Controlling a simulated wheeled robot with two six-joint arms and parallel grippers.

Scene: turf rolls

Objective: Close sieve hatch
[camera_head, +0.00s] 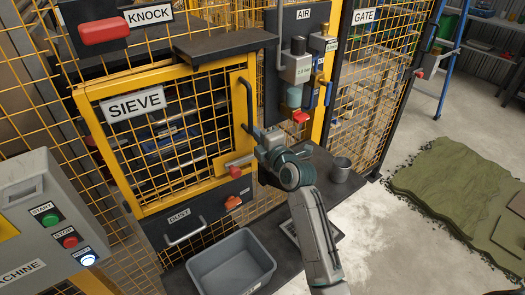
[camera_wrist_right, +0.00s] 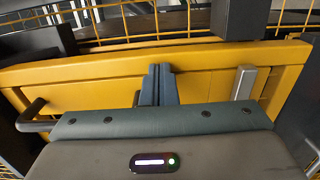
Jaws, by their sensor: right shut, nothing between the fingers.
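The sieve hatch (camera_head: 160,72), a yellow-framed mesh door with a SIEVE label (camera_head: 136,104), stands upright at the centre left of the head view. I cannot tell if it sits flush in its opening. Its black bar handle (camera_head: 246,104) is on the right edge panel. My right gripper (camera_head: 262,138) is shut and empty at this panel, beside the handle's lower end. In the right wrist view the closed fingers (camera_wrist_right: 158,86) are against or just in front of the yellow frame (camera_wrist_right: 215,62), with the handle (camera_wrist_right: 33,112) to their left. My left gripper is out of view.
A red knob (camera_head: 235,172) sits low on the hatch panel. Below are the DUST drawer (camera_head: 184,231) and a grey bin (camera_head: 232,268). A metal cup (camera_head: 341,169) stands right of my arm. The air unit (camera_head: 296,68) is at upper right, a control box (camera_head: 40,215) at left.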

